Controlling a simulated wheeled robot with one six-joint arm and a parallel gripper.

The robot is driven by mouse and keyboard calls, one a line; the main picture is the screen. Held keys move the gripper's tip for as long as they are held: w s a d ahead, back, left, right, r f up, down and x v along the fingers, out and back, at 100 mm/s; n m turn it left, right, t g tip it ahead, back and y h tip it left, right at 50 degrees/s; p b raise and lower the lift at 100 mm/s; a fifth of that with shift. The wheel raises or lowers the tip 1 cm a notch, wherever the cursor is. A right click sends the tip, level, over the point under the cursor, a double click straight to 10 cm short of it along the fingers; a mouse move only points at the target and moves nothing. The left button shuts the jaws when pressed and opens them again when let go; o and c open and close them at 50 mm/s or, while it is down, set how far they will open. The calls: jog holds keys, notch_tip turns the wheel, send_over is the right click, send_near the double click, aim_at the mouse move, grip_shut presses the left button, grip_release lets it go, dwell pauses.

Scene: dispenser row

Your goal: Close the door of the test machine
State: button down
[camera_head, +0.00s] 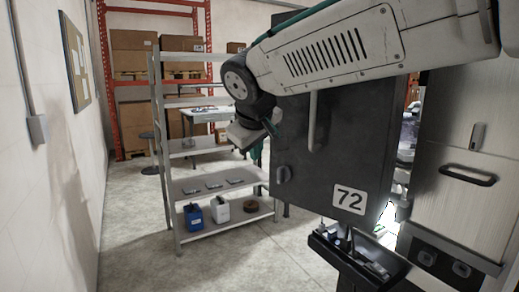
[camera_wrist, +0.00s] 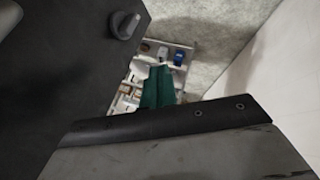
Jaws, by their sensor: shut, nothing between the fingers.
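The door (camera_head: 330,165) of the test machine is a dark grey panel with a number 72 plate, a pale vertical bar handle (camera_head: 312,120) and a round knob (camera_head: 283,174). It stands open, with a lit gap to its right. My arm crosses in front of its upper part. My gripper (camera_head: 262,132) is at the door's left edge; whether it touches cannot be told. In the wrist view the door (camera_wrist: 60,70) with its knob (camera_wrist: 122,25) fills the left, beside the teal fingers of my gripper (camera_wrist: 158,88), which are shut and empty.
A pale cabinet front (camera_head: 468,130) with a dark handle stands at the right. A dark tray (camera_head: 350,255) juts out below the door. A metal shelf (camera_head: 222,228) with a blue jug (camera_head: 193,217) stands behind, at the left. The floor at front left is clear.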

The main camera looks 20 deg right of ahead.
jog(key=w+d+f, duration=0.5)
jog(key=w, duration=0.1)
jog(key=shift+f, duration=0.2)
